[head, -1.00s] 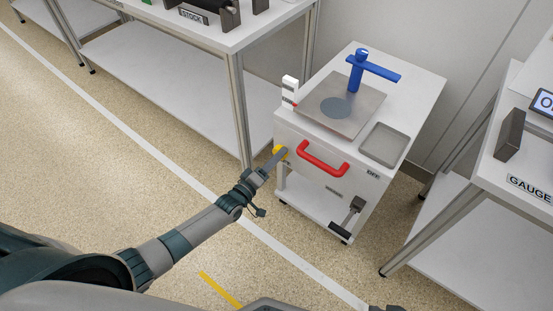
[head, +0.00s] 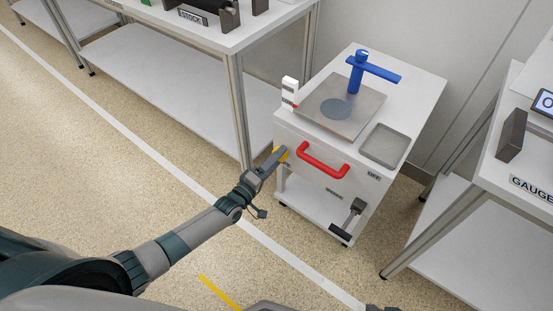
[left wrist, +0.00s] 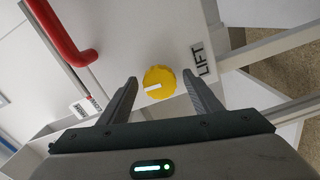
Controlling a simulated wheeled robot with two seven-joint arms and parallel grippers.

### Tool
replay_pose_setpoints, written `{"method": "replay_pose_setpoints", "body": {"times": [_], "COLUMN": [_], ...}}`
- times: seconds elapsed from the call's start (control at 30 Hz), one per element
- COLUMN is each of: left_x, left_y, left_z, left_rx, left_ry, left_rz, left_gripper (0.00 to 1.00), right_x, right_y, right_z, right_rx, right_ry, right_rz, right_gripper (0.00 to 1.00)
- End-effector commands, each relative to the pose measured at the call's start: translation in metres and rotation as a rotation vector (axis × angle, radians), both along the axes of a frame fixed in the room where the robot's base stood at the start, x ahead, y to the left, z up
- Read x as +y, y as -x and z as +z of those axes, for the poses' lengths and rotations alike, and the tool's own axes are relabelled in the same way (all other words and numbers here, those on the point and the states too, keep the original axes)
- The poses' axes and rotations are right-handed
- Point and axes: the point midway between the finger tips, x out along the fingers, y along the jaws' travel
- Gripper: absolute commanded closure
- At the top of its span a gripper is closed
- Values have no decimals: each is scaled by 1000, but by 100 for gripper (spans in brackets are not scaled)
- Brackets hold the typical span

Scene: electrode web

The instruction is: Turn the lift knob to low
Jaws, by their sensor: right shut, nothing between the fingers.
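The yellow lift knob (left wrist: 159,82) sits on the white cart's front, beside a LIFT label (left wrist: 202,59) in the left wrist view. Its white pointer mark points left and slightly down in that view. My left gripper (left wrist: 160,88) is open, with one finger on each side of the knob and a visible gap to both. In the head view my left gripper (head: 280,156) is at the cart's upper left front corner and partly hides the knob (head: 283,154). A dark tip at the bottom edge appears to be my right gripper (head: 384,308), shut.
The cart (head: 415,82) carries a grey plate with a blue post and arm (head: 375,70), and a shallow tray (head: 383,145). A red handle (head: 323,161) is close to the knob. A dark pedal (head: 347,220) is low on the cart. Tables stand left and right.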

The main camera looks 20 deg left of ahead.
Motion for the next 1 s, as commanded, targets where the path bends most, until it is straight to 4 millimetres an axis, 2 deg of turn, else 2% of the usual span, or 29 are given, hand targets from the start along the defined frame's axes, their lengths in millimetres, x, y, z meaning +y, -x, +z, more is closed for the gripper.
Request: {"method": "replay_pose_setpoints", "body": {"times": [0.27, 0.47, 0.67, 1.0], "left_x": [0, 4, 13, 36], "left_y": [1, 10, 36, 99], "left_z": [0, 0, 0, 0], "left_rx": [-1, -1, 1, 1], "left_ry": [-1, -2, -1, 0], "left_rz": [0, 0, -1, -1], "left_gripper": [42, 42, 42, 42], "right_x": [-2, -2, -4, -10], "right_y": [-2, -1, 3, 10], "right_z": [0, 0, 1, -1], "right_rx": [-2, 3, 23, 51], "right_ry": [3, 5, 14, 29], "right_rz": [-2, -2, -2, -7], "right_gripper": [100, 100, 100, 100]}}
